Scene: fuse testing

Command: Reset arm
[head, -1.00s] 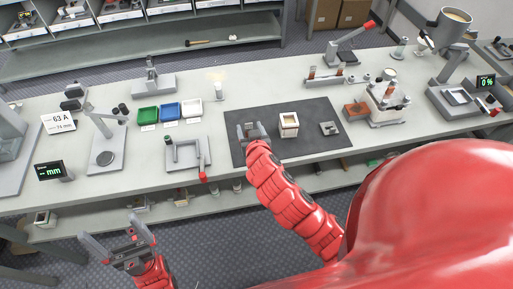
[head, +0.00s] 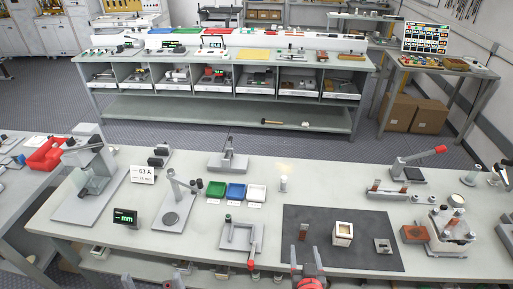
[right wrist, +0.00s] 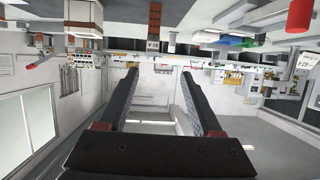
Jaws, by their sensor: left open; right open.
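My right gripper (head: 306,258) is at the bottom of the head view, over the near edge of the dark mat (head: 345,255). Its two fingers are apart with nothing between them; they also show open in the right wrist view (right wrist: 148,100). A small brown block (head: 304,231) lies on the mat just beyond the fingertips. What seem to be the fingertips of my left gripper (head: 153,282) show at the bottom edge, apart, in front of the bench; the rest of it is cut off.
On the mat are a cream open box (head: 343,233) and a small grey piece (head: 382,246). A red-tipped lever fixture (head: 240,236) is left of the mat; another (head: 415,165) stands back right.

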